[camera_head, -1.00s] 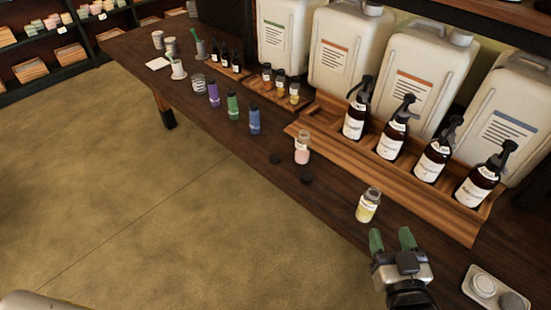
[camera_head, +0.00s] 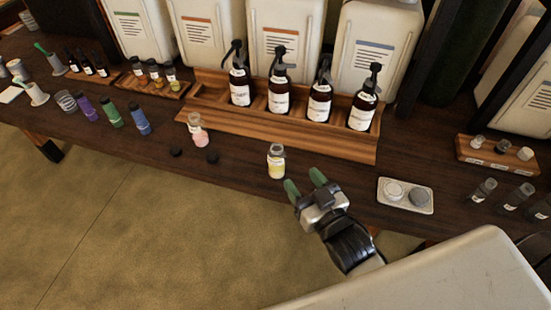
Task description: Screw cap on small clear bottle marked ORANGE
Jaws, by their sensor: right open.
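A small clear bottle with a yellowish lower part (camera_head: 276,164) stands upright near the table's front edge. A second small clear bottle, pinkish below (camera_head: 198,131), stands further left. I cannot read either label, so I cannot tell which is marked ORANGE. Two small black caps lie on the table near the pinkish bottle, one on the left (camera_head: 176,152) and one on the right (camera_head: 212,157). My right gripper (camera_head: 305,182) is open and empty, its green fingertips just right of and nearer than the yellowish bottle, apart from it. My left gripper is out of view.
A wooden rack (camera_head: 270,122) with several brown spray bottles stands behind. A pale tray (camera_head: 406,207) with two round items lies to the right. Purple (camera_head: 85,108), green (camera_head: 111,115) and blue (camera_head: 140,119) bottles stand left. Table between the bottles is mostly clear.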

